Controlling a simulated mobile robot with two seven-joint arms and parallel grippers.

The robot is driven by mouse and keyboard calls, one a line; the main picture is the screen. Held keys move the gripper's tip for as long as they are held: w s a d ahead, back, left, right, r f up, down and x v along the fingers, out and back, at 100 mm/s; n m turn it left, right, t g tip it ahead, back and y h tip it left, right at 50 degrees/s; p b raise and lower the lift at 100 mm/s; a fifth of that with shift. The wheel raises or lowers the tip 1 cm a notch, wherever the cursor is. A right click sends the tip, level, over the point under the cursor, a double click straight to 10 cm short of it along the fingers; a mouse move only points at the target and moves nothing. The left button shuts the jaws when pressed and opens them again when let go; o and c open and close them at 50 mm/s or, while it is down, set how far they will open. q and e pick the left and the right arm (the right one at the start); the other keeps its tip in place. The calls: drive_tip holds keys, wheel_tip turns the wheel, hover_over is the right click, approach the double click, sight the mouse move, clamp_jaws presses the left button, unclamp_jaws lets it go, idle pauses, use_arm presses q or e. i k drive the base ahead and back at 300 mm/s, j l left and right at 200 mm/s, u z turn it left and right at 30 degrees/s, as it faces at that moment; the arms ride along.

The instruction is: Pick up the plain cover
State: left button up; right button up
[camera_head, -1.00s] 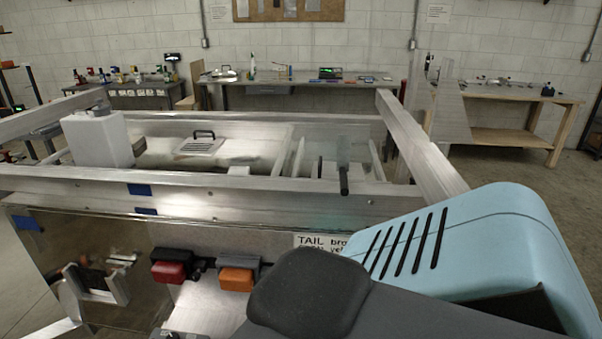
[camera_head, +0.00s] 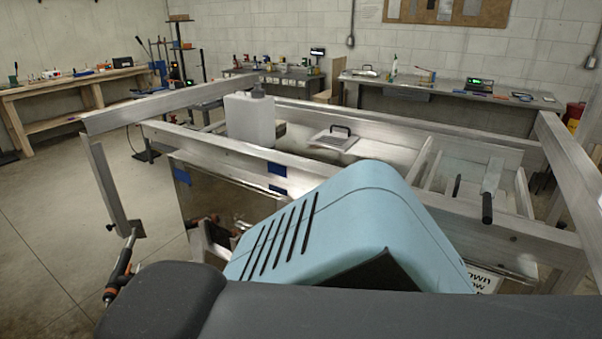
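A flat pale cover plate with a black handle (camera_head: 326,142) lies inside the aluminium trailer frame, right of a white jug. A second thin plate with a small handle (camera_head: 367,72) lies on the far bench. Both are too small for me to tell which is plain. Neither of my grippers is in view. A light blue slotted shell and a dark grey part, apparently mine, fill the lower middle and hide part of the trailer's near side.
The trailer's raised rails (camera_head: 170,105) stand in front. The white jug (camera_head: 250,119) and a black-handled tool (camera_head: 488,195) are at the trailer. A wooden bench (camera_head: 70,90) stands at the far left. The floor at left (camera_head: 60,215) is mostly clear.

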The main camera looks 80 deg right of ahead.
sight(478, 190)
drive_tip(key=u, duration=6.25)
